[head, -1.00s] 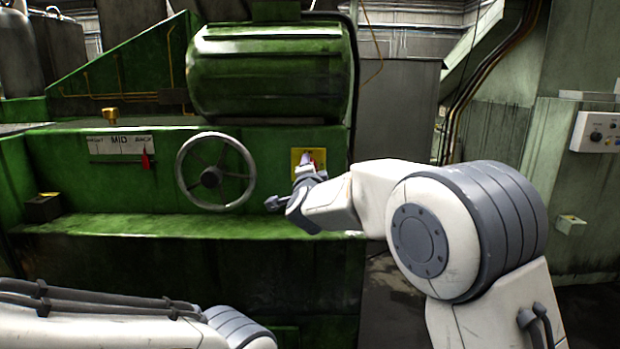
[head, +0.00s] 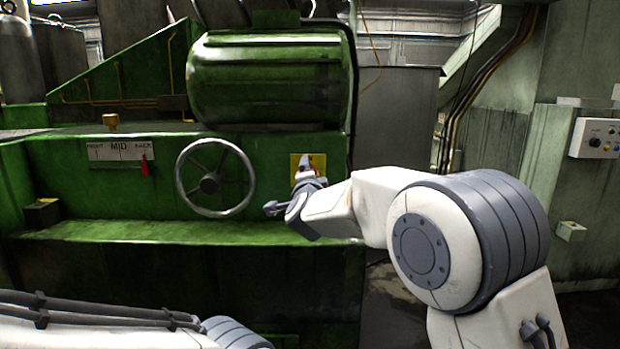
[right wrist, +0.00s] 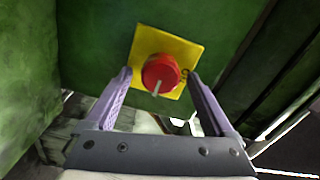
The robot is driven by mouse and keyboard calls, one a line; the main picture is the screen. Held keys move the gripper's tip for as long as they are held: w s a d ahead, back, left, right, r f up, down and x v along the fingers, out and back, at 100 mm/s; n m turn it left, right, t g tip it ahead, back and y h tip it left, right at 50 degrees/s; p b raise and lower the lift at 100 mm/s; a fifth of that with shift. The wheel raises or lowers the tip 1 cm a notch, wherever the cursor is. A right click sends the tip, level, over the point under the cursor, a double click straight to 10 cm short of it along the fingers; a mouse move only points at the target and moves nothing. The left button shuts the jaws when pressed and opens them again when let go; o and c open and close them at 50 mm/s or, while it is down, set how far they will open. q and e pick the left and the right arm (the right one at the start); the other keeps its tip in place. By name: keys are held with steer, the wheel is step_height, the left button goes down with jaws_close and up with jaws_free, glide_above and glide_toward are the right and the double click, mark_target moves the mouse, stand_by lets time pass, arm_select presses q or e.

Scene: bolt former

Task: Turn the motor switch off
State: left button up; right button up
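The motor switch is a red round knob (right wrist: 161,74) with a pale pointer, on a yellow plate (right wrist: 178,48) on the green machine's front. In the head view the yellow plate (head: 296,163) shows just behind my right gripper (head: 290,197), which hides part of it. In the right wrist view my right gripper (right wrist: 157,95) is open, one finger on each side of the knob. The fingers look apart from the knob; exact depth is hard to tell. My left arm shows at the lower left of the head view, but its gripper is out of view.
A spoked handwheel (head: 215,178) sits left of the switch. A FRONT-MID-BACK scale with a red pointer (head: 144,166) is further left. A green ledge (head: 150,228) runs below. A grey control box (head: 597,138) hangs at the right.

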steer(key=s, duration=1)
steer(key=shift+s, duration=0.25)
